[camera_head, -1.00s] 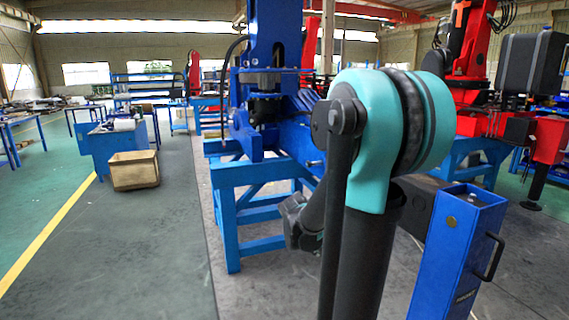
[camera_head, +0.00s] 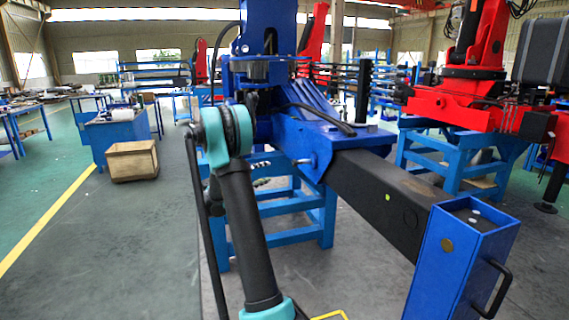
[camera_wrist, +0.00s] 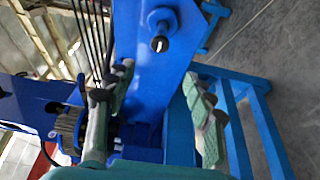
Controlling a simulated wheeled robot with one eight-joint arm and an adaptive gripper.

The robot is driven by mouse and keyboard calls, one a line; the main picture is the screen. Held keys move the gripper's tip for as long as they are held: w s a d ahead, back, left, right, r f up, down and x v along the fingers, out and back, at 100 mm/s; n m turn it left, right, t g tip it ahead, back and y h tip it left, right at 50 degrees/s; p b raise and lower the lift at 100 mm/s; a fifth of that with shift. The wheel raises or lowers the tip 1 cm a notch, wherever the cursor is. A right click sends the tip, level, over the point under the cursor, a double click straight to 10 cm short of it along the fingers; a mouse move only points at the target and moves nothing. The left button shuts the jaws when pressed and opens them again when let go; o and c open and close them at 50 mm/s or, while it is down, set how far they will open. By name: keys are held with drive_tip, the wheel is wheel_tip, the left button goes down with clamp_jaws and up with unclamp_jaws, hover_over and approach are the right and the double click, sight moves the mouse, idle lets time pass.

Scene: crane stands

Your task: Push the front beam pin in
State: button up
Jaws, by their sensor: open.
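The front beam pin (camera_head: 307,162) is a small silver pin with a round head. It sticks out of the side of the blue crane housing (camera_head: 325,137), beside the black beam (camera_head: 375,192). In the head view only the fingers (camera_head: 262,172) show, left of the pin; the rest is behind my arm.
The blue end box (camera_head: 462,240) with a black handle stands at the beam's right end. A blue stand (camera_head: 328,215) carries the crane. A red crane (camera_head: 440,105) stands behind right. A wooden crate (camera_head: 132,161) sits on the floor at left. Floor at left is open.

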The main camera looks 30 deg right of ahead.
sight(293, 163)
drive_tip(key=w+d, duration=0.1)
drive_tip(key=d, duration=1)
drive_tip(key=w+d, duration=0.1)
drive_tip(key=d, duration=0.5)
drive_tip(key=shift+w, duration=0.3)
clamp_jaws()
